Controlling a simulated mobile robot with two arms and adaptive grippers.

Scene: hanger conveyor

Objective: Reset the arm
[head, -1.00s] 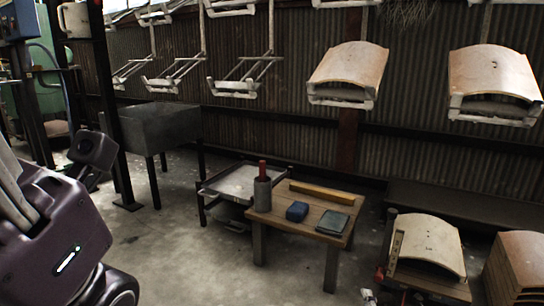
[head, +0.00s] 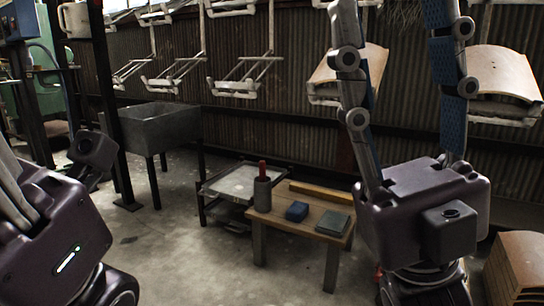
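My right gripper (head: 393,10) stands upright at the right of the head view. Its two fingers point up, wide apart, with blue pads and nothing between them. It is in front of the table's right end and the hanging panels. My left gripper (head: 62,238) is at the lower left. Its dark body shows, but its fingers run off the left edge, so its opening cannot be seen. The curved wooden panel (head: 508,78) on a hanger at the right is partly covered by a right finger. Another hung panel (head: 325,72) is also partly covered.
Empty white hangers (head: 238,88) hang along the corrugated wall. Stacked curved panels (head: 520,265) are at lower right. Floor at centre is clear.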

